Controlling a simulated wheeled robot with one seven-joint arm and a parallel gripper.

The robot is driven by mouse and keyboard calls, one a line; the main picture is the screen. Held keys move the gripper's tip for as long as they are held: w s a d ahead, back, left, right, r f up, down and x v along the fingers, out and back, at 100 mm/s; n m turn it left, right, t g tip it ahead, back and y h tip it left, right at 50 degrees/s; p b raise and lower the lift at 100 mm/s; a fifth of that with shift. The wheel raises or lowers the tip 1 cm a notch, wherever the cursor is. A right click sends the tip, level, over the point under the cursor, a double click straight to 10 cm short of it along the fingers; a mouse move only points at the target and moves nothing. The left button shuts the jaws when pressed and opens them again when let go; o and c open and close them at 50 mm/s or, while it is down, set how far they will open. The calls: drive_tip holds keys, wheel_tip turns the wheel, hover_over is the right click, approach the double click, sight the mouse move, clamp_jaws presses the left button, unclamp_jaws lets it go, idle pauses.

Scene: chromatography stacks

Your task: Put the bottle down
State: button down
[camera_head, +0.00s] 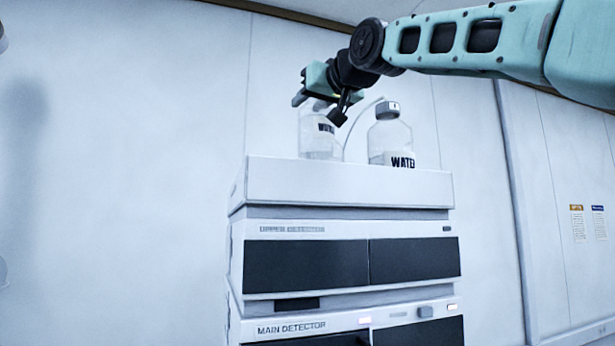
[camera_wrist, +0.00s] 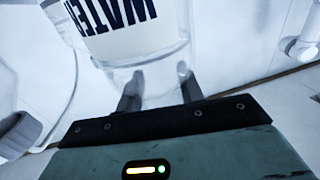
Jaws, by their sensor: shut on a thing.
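A clear bottle with a WATER label (camera_head: 322,145) is upright at the top left of the instrument stack. My gripper (camera_head: 322,106) is at its upper part and shut on it. In the wrist view the bottle (camera_wrist: 130,40) fills the upper middle, and my gripper's fingers (camera_wrist: 160,88) are on either side of its clear neck. The bottle's base is hidden behind the front wall of the white top tray (camera_head: 345,184), so I cannot tell whether it touches the tray floor.
A second, capped WATER bottle (camera_head: 390,138) stands close on the right in the tray. A thin tube (camera_head: 362,112) curves between the bottles. Below the tray are a dark-fronted module (camera_head: 350,262) and the main detector (camera_head: 300,328). Wall panels stand behind.

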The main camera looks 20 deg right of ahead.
sight(312, 158)
wheel_tip(312, 158, down, 9)
drive_tip(key=b, duration=0.7)
drive_tip(key=c, duration=0.9)
unclamp_jaws()
drive_tip(key=shift+s, duration=0.1)
drive_tip(key=s+d+b, duration=0.2)
drive_tip(key=s+b, duration=0.4)
drive_tip(key=s, duration=0.5)
drive_tip(key=shift+s+d, duration=0.15)
drive_tip(key=shift+s, duration=0.2)
